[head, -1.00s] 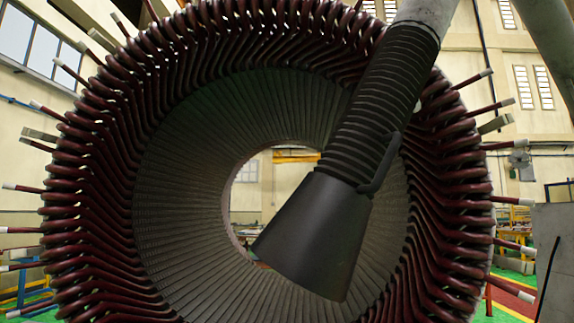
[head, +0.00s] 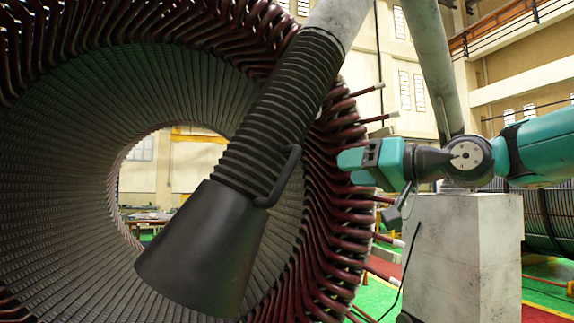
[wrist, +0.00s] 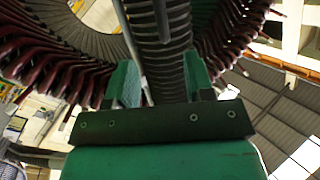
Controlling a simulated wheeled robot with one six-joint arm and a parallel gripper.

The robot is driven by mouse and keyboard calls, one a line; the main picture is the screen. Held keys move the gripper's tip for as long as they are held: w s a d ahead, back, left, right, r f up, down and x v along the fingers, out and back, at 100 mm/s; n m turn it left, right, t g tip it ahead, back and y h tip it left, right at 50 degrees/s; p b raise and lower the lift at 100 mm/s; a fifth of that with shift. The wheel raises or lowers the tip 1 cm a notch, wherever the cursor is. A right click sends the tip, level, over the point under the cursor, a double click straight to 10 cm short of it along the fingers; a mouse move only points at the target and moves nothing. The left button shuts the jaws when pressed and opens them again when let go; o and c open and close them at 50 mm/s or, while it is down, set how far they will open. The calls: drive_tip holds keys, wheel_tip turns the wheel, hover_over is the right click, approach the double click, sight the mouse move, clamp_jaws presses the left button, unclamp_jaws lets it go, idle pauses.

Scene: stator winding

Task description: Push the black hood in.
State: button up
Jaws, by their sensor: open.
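The black hood (head: 205,250) is a wide cone hanging tilted in front of the stator's bore in the head view, its open end toward the lower left. A black ribbed hose (head: 282,110) runs from it up to a grey pipe. A black handle (head: 284,178) sits on the right side, where hood and hose meet. My teal gripper (head: 352,168) is right of the handle, apart from it in the picture, pointing left. In the wrist view, my open gripper (wrist: 160,78) has its fingers on either side of the ribbed hose (wrist: 165,30) in the picture; nothing appears gripped.
The stator (head: 90,95) with dark red coil ends fills the left and middle. Coil leads (head: 368,90) stick out near my gripper. A grey pedestal (head: 465,255) with a grey post stands at the right, below my arm. Green floor shows low on the right.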

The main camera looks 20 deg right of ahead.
sight(291, 171)
drive_tip(key=p+x, duration=0.6)
drive_tip(key=x, duration=1)
drive_tip(key=shift+p, duration=0.4)
drive_tip(key=shift+w+a+f, duration=0.1)
drive_tip(key=shift+w+a, duration=0.1)
drive_tip(key=shift+w, duration=0.2)
drive_tip(key=shift+c, duration=0.2)
